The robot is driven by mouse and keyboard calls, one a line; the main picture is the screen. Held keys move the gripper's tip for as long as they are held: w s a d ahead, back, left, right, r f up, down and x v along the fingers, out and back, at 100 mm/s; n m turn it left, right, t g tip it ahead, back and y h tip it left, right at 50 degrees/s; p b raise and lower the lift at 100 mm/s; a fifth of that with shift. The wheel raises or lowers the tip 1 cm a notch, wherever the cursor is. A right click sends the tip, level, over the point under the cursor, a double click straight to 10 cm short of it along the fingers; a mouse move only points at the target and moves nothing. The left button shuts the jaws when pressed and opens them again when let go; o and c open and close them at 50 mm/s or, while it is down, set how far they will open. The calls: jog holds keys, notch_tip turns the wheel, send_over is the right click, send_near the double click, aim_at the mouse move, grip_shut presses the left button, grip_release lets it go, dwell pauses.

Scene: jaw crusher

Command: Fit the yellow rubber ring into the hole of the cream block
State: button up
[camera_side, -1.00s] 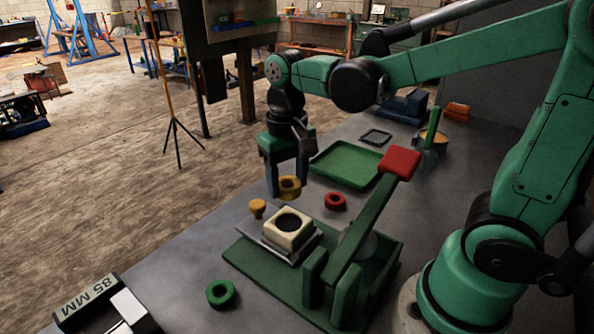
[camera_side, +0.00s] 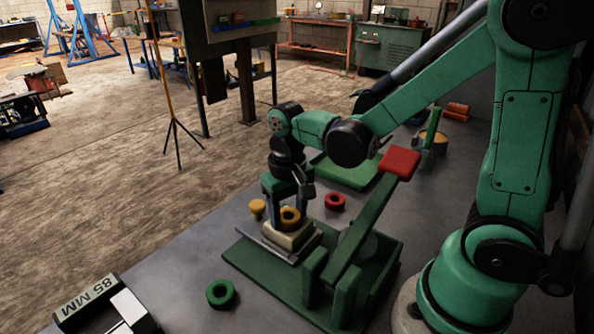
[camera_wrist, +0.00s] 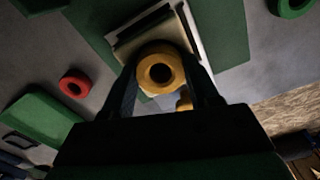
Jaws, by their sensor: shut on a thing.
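The yellow rubber ring (camera_side: 290,218) is between the fingertips of my gripper (camera_side: 288,214), which is shut on it. In the wrist view the ring (camera_wrist: 161,70) shows between the two fingers (camera_wrist: 163,80), its opening facing the camera. The cream block (camera_side: 289,238) sits on the green jaw crusher base, right below the ring. In the wrist view the block (camera_wrist: 197,62) lies behind the ring. The ring and my gripper hide the block's hole. I cannot tell whether the ring touches the block or has entered the hole.
The crusher's green lever with a red pad (camera_side: 400,163) rises just right of the block. A yellow knob-like piece (camera_side: 257,208) stands behind left. A red ring (camera_side: 335,202) and a green ring (camera_side: 221,293) lie on the grey table. A green tray (camera_side: 345,172) is farther back.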

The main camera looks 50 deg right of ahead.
aim_at(298, 220)
jog(key=shift+f, duration=0.35)
jog(key=shift+f, duration=0.25)
jog(key=o, duration=1.3)
jog(key=shift+c, duration=0.2)
jog(key=r+n+t, duration=0.1)
jog(key=r+t, duration=0.1)
jog(key=r, duration=0.1)
jog(key=s+r+n+t, duration=0.1)
jog(key=r+t, duration=0.1)
jog(key=r, duration=0.1)
jog(key=s+r+n+t, duration=0.1)
jog(key=r+t, duration=0.2)
jog(key=shift+r+n, duration=0.2)
jog(key=shift+n, duration=0.1)
